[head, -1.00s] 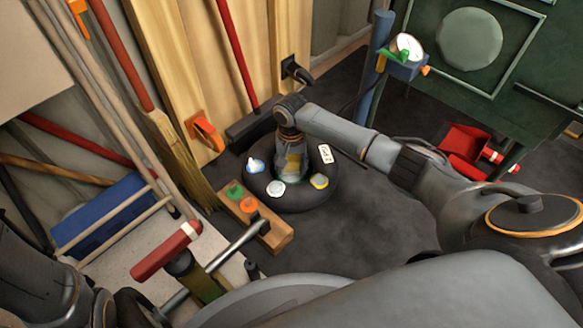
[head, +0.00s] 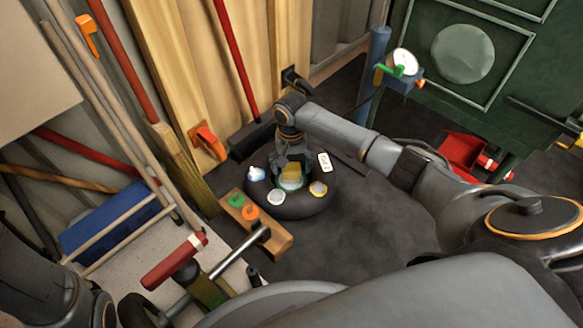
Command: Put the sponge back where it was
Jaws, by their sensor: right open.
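A black tyre (head: 303,206) lies flat on the dark floor in the middle of the head view. A pale yellow piece (head: 291,183), which looks like the sponge, is in a pale greenish round holder in the tyre's middle. My right gripper (head: 292,170) points down over the tyre's centre with its fingers spread, just above the yellow piece and partly hiding it. I cannot tell whether the fingers touch it. My left arm shows only at the lower left edge; its gripper is out of view.
Around the tyre's top sit a blue-and-white item (head: 256,174), a white disc (head: 276,197), a yellow-topped round item (head: 318,188) and a white dotted tile (head: 325,162). A wooden block (head: 270,238) with green and orange knobs stands close left.

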